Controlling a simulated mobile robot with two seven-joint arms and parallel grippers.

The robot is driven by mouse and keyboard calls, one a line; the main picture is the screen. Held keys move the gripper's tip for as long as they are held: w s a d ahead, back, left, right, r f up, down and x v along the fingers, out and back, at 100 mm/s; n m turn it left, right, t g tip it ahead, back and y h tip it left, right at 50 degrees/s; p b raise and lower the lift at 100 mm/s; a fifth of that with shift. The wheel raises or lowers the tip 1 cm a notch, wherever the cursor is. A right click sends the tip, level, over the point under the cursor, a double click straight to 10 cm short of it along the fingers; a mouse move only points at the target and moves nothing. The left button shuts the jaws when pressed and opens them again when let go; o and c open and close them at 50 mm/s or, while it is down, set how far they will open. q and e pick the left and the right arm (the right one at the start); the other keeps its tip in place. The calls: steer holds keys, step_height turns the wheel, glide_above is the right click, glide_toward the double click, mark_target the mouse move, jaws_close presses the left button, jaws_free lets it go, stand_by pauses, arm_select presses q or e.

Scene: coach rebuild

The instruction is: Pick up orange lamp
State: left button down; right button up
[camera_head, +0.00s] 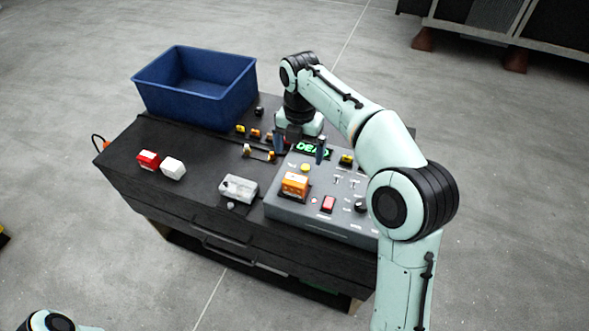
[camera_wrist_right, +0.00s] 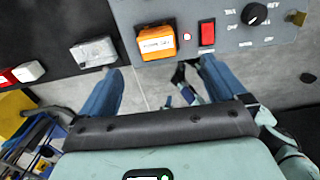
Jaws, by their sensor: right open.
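The orange lamp (camera_head: 295,184) is a small orange block in a dark square mount on the grey control panel (camera_head: 340,228). In the right wrist view the orange lamp (camera_wrist_right: 156,42) has dark lettering and lies just beyond the gap between the fingertips. My right gripper (camera_head: 300,149) is open and empty, with its two blue fingers apart, above the panel's far part behind the lamp. The fingers also show in the right wrist view (camera_wrist_right: 162,68). My left gripper is out of view.
A red block (camera_head: 148,160), a white block (camera_head: 173,169) and a clear-topped grey box (camera_head: 238,188) sit on the black bench. A blue bin (camera_head: 195,85) stands at the back left.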

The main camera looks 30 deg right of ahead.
mark_target(295, 179)
steer(key=f, duration=0.2)
steer(key=f+b, duration=0.1)
steer(key=f, duration=0.1)
steer(key=f+b, duration=0.1)
steer(key=f, duration=0.2)
steer(key=shift+s, duration=0.25)
steer(key=shift+w+a+f, duration=0.1)
steer(key=shift+w+f, duration=0.05)
steer(key=shift+f, duration=0.25)
steer(key=f, duration=0.3)
steer(key=a+f, duration=0.1)
steer(key=f, duration=0.1)
steer(key=shift+w+b, duration=0.1)
steer(key=shift+b, duration=0.3)
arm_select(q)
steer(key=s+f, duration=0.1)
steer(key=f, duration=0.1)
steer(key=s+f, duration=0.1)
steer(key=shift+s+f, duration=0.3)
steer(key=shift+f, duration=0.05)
arm_select(e)
steer(key=shift+c, duration=0.3)
